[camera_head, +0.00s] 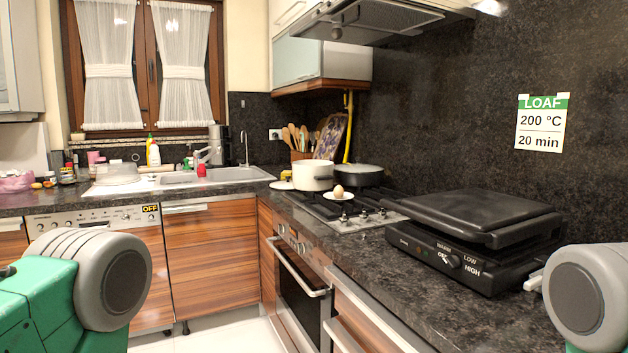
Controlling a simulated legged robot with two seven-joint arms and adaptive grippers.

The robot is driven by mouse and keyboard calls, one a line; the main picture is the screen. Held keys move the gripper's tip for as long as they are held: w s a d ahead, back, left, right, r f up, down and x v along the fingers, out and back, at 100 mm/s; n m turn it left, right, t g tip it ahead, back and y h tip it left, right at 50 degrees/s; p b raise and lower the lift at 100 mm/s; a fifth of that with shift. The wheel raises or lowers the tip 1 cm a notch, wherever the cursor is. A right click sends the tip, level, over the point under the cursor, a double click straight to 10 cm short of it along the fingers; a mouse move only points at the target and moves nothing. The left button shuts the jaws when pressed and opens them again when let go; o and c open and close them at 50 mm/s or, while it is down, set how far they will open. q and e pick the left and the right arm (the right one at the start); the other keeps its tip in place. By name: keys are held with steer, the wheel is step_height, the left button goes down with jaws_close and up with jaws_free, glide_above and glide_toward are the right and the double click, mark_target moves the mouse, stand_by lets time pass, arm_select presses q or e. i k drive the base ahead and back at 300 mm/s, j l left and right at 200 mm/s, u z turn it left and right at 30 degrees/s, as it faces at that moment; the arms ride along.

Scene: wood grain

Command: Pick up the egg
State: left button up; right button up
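A small light-brown egg (338,191) shows above the near part of the gas hob, on or in a small white dish (338,197). The dish is small in view, so I cannot tell how the egg sits in it. Green and grey parts of my arms show at the lower left and lower right edges. Neither of my grippers is in view. Nothing of mine is near the egg.
A white pot (313,174) and a dark lidded pan (361,175) stand behind the egg on the gas hob (365,219). A black grill (478,240) sits right on the dark counter (352,262). The counter before the grill is clear.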

mark_target(339, 191)
steer(key=i+j, duration=0.25)
steer(key=j, duration=0.15)
steer(key=i+j+u, duration=0.1)
steer(key=i+j, duration=0.15)
steer(key=j, duration=0.15)
steer(key=i+j, duration=0.25)
steer(key=j+u, duration=0.05)
steer(key=j, duration=0.05)
